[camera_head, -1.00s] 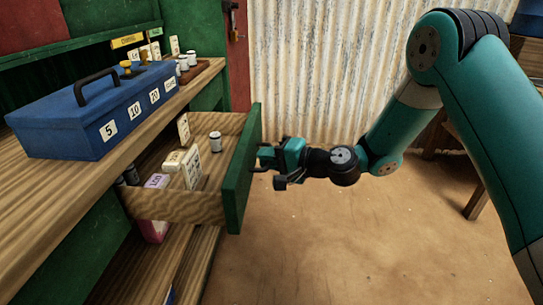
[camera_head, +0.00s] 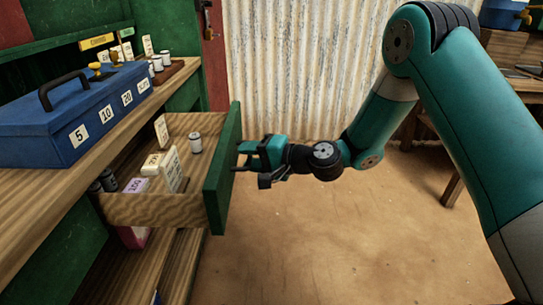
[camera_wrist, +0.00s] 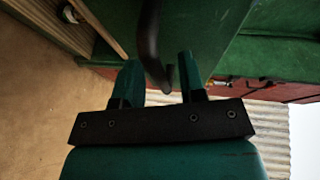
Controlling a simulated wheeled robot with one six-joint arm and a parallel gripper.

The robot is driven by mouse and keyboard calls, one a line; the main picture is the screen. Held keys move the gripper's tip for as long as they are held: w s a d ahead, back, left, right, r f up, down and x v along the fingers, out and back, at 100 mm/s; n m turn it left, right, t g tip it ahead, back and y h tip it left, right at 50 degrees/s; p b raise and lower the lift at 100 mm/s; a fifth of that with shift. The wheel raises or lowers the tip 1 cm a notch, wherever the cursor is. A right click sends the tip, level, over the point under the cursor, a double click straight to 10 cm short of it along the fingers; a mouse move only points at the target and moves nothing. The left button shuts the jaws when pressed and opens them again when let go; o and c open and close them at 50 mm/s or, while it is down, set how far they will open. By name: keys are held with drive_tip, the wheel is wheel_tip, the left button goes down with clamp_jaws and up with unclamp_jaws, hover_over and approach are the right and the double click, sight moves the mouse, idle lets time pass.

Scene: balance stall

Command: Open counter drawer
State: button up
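The counter drawer (camera_head: 165,209) has wooden sides and a green front (camera_head: 222,170), and it stands pulled well out from under the counter. Its inside shows from above. In the wrist view, a dark curved handle (camera_wrist: 150,45) stands out from the green front (camera_wrist: 210,35). My gripper (camera_head: 240,158) is at the outer face of the front. In the wrist view, its two green fingers (camera_wrist: 160,80) are apart, with the end of the handle between them. I see gaps beside the handle, so the fingers do not look clamped on it.
The drawer holds a small grey weight (camera_head: 195,143), pale labelled blocks (camera_head: 172,168) and a purple tag (camera_head: 136,185). A blue cash box (camera_head: 80,115) stands on the wooden counter (camera_head: 30,190) above. The dirt floor (camera_head: 300,240) to the right of the drawer is clear.

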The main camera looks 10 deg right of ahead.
drive_tip(key=v, duration=1.7)
drive_tip(key=s+a+r+n+g+h, duration=0.2)
drive_tip(key=s+a+r+n+g, duration=0.2)
drive_tip(key=s+a+n+g, duration=0.6)
drive_tip(key=s+d+r+n+t+h, duration=0.1)
drive_tip(key=s+d+r+n+h, duration=0.15)
drive_tip(key=s, duration=0.35)
drive_tip(key=s+d+r+n+h, duration=0.1)
drive_tip(key=s+h, duration=0.3)
drive_tip(key=s, duration=0.3)
wheel_tip(320, 180, up, 23)
drive_tip(key=p, duration=2.3)
drive_tip(key=shift+w+d, duration=0.25)
drive_tip(key=shift+d, duration=0.05)
drive_tip(key=shift+m, duration=0.25)
